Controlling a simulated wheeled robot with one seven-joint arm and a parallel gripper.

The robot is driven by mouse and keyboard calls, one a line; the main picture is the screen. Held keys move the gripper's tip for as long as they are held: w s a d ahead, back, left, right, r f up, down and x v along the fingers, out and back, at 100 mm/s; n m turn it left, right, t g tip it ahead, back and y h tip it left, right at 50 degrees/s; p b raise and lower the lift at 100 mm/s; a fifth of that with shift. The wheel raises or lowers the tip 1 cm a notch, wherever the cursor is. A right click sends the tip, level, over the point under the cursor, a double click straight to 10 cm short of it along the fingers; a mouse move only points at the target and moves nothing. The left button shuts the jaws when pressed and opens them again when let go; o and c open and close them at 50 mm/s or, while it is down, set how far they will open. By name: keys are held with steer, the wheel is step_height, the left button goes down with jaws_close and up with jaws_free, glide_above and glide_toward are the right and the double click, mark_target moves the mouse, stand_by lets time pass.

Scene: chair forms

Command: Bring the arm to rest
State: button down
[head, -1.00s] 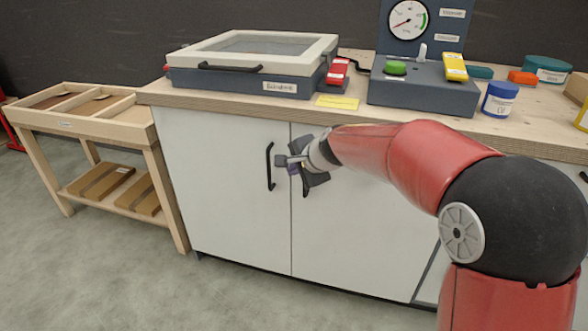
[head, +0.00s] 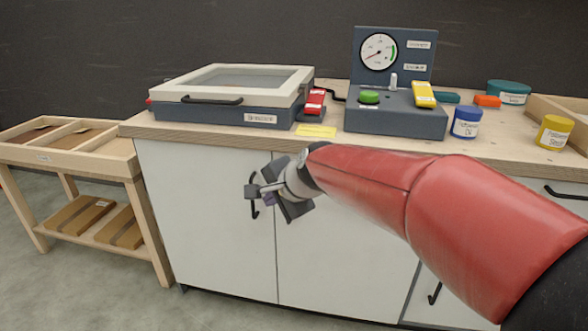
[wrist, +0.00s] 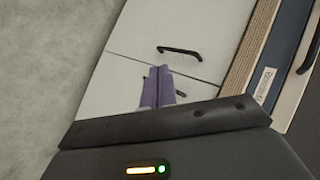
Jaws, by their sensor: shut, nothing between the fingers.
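My gripper (head: 256,191) is at the end of my red arm, in front of the white cabinet doors below the bench top. In the head view it overlaps a black door handle (head: 254,210), hiding part of it. In the wrist view the purple fingers (wrist: 158,84) are together with nothing between them. A black handle (wrist: 180,52) on a white door shows beyond the fingertips there, apart from them in the picture.
The bench top carries a lidded frame unit (head: 235,95), a grey gauge box (head: 395,112), a blue jar (head: 466,122) and a yellow jar (head: 554,132). A wooden rack (head: 75,145) stands left. Open floor (head: 70,280) lies in front.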

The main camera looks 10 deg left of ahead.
steer(key=s+d+n+h, duration=0.2)
steer(key=s+d, duration=0.4)
steer(key=d, duration=0.4)
steer(key=s+d+n+h, duration=0.2)
steer(key=s+d, duration=0.3)
steer(key=d, duration=0.4)
steer(key=s+d+f+n+h, duration=0.2)
steer(key=s+d+f, duration=0.3)
steer(key=s+d, duration=0.6)
steer(key=shift+s+d+n+g+h, duration=0.2)
steer(key=shift+s+n+g+h, duration=0.15)
steer(key=shift+s+n, duration=0.5)
steer(key=shift+w, duration=0.1)
